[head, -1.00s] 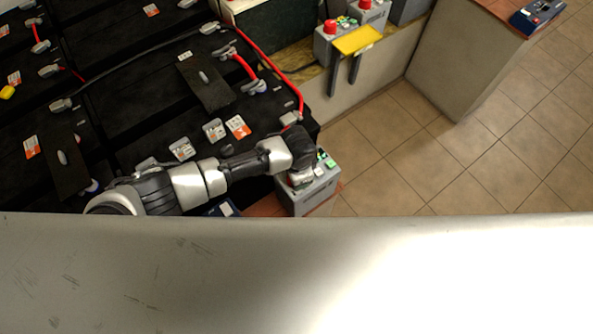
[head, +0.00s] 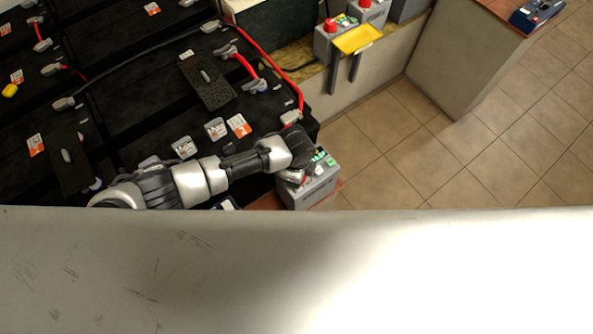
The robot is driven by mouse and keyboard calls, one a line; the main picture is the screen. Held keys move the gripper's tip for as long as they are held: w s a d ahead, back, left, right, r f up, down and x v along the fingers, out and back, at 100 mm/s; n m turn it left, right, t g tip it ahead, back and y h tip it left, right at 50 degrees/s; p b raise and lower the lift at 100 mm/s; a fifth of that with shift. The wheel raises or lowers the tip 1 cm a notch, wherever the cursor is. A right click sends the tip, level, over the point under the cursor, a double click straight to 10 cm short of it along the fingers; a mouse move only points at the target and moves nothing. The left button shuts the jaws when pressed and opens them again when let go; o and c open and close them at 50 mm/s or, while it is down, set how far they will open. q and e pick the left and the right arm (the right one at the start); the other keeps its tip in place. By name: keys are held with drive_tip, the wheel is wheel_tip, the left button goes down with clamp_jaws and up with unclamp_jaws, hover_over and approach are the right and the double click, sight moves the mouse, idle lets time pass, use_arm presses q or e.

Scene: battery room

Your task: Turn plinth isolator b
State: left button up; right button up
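A grey isolator box (head: 318,186) with green parts on its top stands on a reddish-brown surface just beyond my pale body. It carries no label I can read, so I cannot tell whether it is plinth isolator b. My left arm comes in from the left, and its gripper (head: 298,163) is over the left part of the box top. The gripper covers whatever is under it there; its fingers are too small and hidden to show whether they are open. My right gripper is not in view.
Black batteries (head: 130,110) with red and black cables fill the left. Grey boxes with red knobs (head: 331,25) stand on a ledge at the back, beside a yellow plate (head: 357,40). A blue device (head: 537,16) lies on a counter at top right. Tiled floor (head: 450,160) is clear.

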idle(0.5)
use_arm(q)
drive_tip(key=o, duration=0.9)
drive_tip(key=shift+r, duration=0.1)
wheel_tip(320, 180, up, 11)
drive_tip(key=shift+s+f+p, duration=0.15)
drive_tip(key=shift+f+p, duration=0.05)
drive_tip(key=shift+p, duration=0.1)
drive_tip(key=shift+s, duration=0.1)
